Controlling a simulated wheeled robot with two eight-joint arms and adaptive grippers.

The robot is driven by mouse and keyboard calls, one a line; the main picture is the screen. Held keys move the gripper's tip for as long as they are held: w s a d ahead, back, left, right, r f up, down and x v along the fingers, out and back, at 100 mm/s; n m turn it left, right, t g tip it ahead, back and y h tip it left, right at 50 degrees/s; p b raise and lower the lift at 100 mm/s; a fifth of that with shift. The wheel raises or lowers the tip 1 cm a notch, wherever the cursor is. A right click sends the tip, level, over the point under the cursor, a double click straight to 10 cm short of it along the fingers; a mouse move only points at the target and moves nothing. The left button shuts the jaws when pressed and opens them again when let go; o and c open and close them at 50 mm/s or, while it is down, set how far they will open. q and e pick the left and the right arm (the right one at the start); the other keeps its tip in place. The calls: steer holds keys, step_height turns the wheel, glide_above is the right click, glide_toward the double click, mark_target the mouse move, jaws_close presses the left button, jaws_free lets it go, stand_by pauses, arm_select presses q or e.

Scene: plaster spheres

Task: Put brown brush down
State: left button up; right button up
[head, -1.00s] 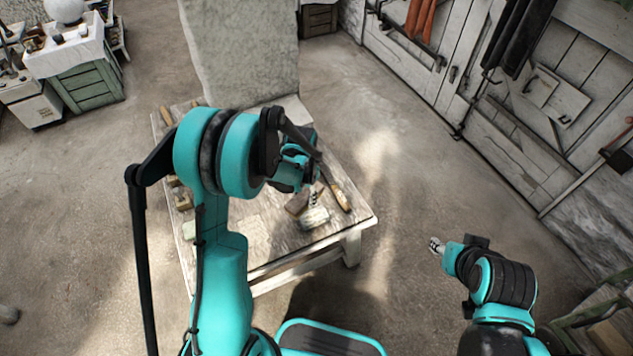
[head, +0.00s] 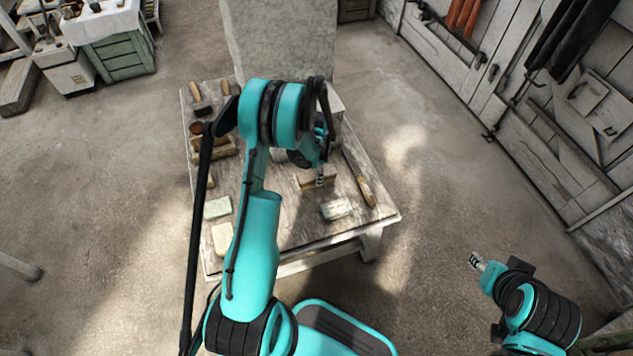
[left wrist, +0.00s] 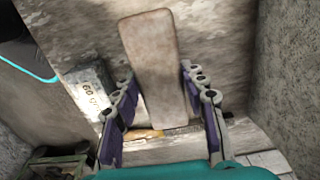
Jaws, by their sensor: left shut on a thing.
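The brown brush (head: 313,183) is near the middle of the worktable's right half. In the left wrist view it shows as a long, worn brown block (left wrist: 152,60). My left gripper (head: 320,179) is on it, and the brush lies between the two fingers (left wrist: 165,112) in the wrist view. The fingers are shut on it. I cannot tell whether its underside touches the tabletop. My right gripper (head: 476,262) is off to the right of the table, over the floor; its fingers are too small to tell open from shut.
The wooden worktable (head: 290,240) has a pale block marked 60 (left wrist: 88,88) beside the brush and a wooden-handled tool (head: 358,178) along its right side. Pale blocks (head: 218,207) and several brushes lie at its left. A large stone block (head: 280,45) stands behind.

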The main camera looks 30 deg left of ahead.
arm_select(q)
step_height(320, 180, down, 4)
steer(key=shift+f+b, duration=0.1)
steer(key=shift+b, duration=0.9)
steer(key=o, duration=1)
